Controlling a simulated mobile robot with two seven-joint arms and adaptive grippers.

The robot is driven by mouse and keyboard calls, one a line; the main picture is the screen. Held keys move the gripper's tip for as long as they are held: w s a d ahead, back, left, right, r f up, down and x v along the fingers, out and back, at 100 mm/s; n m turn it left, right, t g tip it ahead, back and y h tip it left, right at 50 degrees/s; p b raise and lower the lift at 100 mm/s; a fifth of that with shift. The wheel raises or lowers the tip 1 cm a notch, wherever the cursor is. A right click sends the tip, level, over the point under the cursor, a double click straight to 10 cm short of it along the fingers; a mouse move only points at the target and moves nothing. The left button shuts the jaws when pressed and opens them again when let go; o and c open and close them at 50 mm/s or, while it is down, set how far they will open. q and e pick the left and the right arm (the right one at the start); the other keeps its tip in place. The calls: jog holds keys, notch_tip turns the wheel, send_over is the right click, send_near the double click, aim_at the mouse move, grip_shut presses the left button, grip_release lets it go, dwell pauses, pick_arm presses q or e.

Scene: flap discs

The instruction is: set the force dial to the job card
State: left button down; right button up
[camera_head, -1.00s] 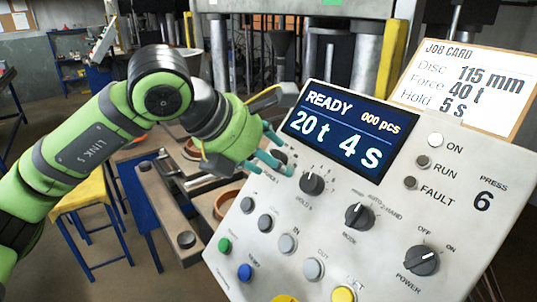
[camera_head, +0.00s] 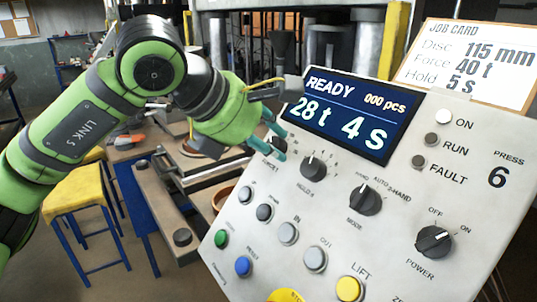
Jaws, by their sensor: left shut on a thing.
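The control panel carries a blue screen (camera_head: 342,113) that reads READY, 000 pcs, 28 t and 4 s. The job card (camera_head: 467,66) at upper right reads Disc 115 mm, Force 40 t, Hold 5 s. My left gripper (camera_head: 277,143) is at the panel's left edge, its teal fingers shut on the force dial (camera_head: 269,148), which is mostly hidden behind them. The hold dial (camera_head: 313,167) stands just right of the fingers, clear of them. My right gripper is not in view.
The mode dial (camera_head: 365,200) and power dial (camera_head: 434,241) sit lower right. Several push buttons, including a green one (camera_head: 221,238) and a yellow one (camera_head: 349,288), lie below. A yellow stool (camera_head: 75,187) and a bench with metal bars stand left of the panel.

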pick_arm(q)
jog(key=m+b, duration=0.1)
jog(key=f+m+b, duration=0.1)
jog(key=m, duration=0.1)
jog(key=shift+f+m, duration=0.1)
jog(key=shift+m, duration=0.2)
jog(key=shift+a+m+t+b, duration=0.1)
jog(key=shift+m+t+b, duration=0.2)
jog(key=shift+m+b, duration=1.2)
jog(key=shift+r+m+p, duration=0.2)
jog(key=shift+m+p, duration=0.3)
jog(key=shift+m, duration=0.2)
jog(key=c, duration=0.9)
grip_release()
jog(key=shift+w+a+r, duration=0.1)
jog(key=shift+w, duration=0.05)
jog(key=shift+h, duration=0.3)
jog(key=shift+r, duration=0.1)
